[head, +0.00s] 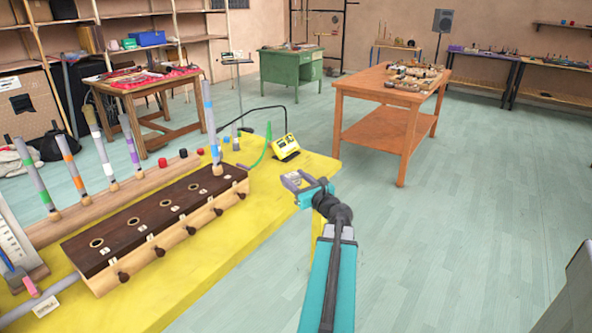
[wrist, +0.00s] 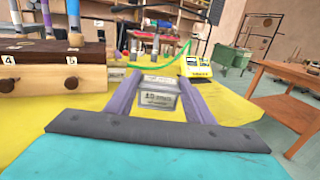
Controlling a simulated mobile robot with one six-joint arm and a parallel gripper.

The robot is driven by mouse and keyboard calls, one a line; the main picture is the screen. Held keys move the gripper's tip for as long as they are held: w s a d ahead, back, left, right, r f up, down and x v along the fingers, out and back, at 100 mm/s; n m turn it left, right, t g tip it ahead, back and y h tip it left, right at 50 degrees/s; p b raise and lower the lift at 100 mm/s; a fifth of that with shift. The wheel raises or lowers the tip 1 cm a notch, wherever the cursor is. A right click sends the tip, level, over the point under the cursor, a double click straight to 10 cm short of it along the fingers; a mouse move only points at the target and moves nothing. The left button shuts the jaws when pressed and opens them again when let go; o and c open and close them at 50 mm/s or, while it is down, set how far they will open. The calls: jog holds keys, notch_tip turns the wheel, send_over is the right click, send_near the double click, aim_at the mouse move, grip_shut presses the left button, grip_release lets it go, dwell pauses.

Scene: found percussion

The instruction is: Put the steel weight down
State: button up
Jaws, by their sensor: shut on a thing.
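My gripper (head: 299,182) is at the right end of the yellow table (head: 265,208). In the wrist view my gripper (wrist: 160,84) has its two purple-grey fingers shut on the steel weight (wrist: 159,100). The weight is a small grey block with a pale label on its near face. In the head view the weight (head: 293,180) is small and partly covered by the fingers. The yellow surface lies below and around it. I cannot tell whether its underside touches the table.
A dark-topped wooden box with holes and pegs (head: 155,222) stands left on the table, with several banded tubes behind it. A yellow device (head: 285,147) and a green strip (head: 262,150) lie beyond the gripper. Bare yellow tabletop surrounds the weight. A wooden table (head: 388,95) stands apart behind.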

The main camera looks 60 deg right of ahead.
jog(key=shift+w+d+f, duration=0.2)
jog(key=shift+w+d, duration=0.9)
jog(key=shift+d, duration=0.9)
jog(key=shift+w+d+f, duration=0.2)
jog(key=shift+w+d, duration=0.85)
jog(key=shift+d, duration=0.9)
jog(key=shift+w+d+f, duration=0.2)
jog(key=shift+w+d, duration=0.9)
jog(key=shift+d, duration=0.9)
jog(key=shift+w+d+p, duration=0.2)
jog(key=shift+d+p, duration=0.1)
jog(key=shift+d, duration=0.05)
jog(key=shift+f, duration=1.8)
jog(key=shift+f, duration=0.1)
jog(key=o, duration=1.3)
